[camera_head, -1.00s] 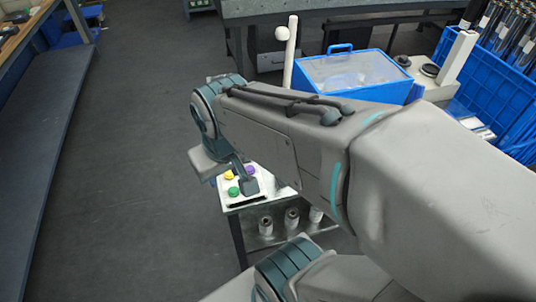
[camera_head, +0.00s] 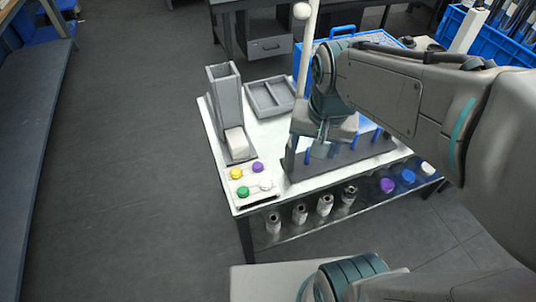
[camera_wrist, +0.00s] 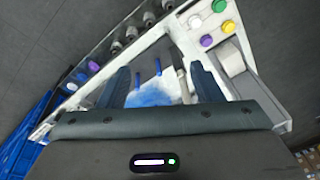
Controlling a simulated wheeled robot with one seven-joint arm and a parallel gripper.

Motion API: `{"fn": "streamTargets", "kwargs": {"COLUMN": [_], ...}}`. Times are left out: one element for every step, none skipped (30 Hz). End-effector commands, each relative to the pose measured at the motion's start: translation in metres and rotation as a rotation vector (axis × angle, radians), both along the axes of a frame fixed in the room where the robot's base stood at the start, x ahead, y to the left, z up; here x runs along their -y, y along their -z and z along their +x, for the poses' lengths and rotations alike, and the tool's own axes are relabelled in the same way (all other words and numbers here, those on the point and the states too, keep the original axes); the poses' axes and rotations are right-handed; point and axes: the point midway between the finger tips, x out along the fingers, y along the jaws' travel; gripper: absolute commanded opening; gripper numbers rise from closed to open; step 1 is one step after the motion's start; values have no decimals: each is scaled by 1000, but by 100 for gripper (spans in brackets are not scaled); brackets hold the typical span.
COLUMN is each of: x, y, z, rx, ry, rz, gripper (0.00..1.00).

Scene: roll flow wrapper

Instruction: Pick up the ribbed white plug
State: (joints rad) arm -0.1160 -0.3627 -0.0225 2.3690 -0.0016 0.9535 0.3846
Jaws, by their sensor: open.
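A small round white plug (camera_head: 266,184) stands at the front left of the white table, grouped with a yellow, a purple and a green one. It also shows near the top of the wrist view (camera_wrist: 195,21); its ribs are too small to make out. My gripper (camera_head: 320,146) is over the table, to the right of and above the white plug, apart from it. In the wrist view my gripper (camera_wrist: 162,78) has its two fingers spread with nothing held between them.
A dark rack with blue rods (camera_head: 345,158) stands under and beside my gripper. A tall grey chute with a white block (camera_head: 236,142) stands behind the plugs. A grey divided tray (camera_head: 270,97) lies at the back. White cylinders and coloured caps sit on the lower shelf.

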Motion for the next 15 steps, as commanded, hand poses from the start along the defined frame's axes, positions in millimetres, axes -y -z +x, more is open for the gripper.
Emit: {"fn": "streamTargets", "kwargs": {"x": [-11, -17, -25, -32, -38, -46, -52, -58, -65, -70, -75, -80, -84, -87, -90], "y": [28, 36, 46, 53, 60, 70, 77, 83, 90, 96, 100, 105, 108, 110, 113], "z": [12, 19, 28, 34, 40, 47, 52, 57, 63, 66, 70, 73, 76, 77, 79], "rx": [-28, -43, -65, -77, -91, -109, -120, -130, -143, -151, -157, -164, -169, -173, -177], "ry": [66, 116, 184, 233, 282, 346, 390, 433, 485, 521, 553, 592, 616, 637, 659], "rz": [14, 22, 32, 37, 41, 45, 47, 48, 48, 47, 46, 46, 44, 43, 41], "gripper": [60, 60, 60, 60, 60, 60, 60, 60, 60, 60, 60, 60, 60, 60, 60]}}
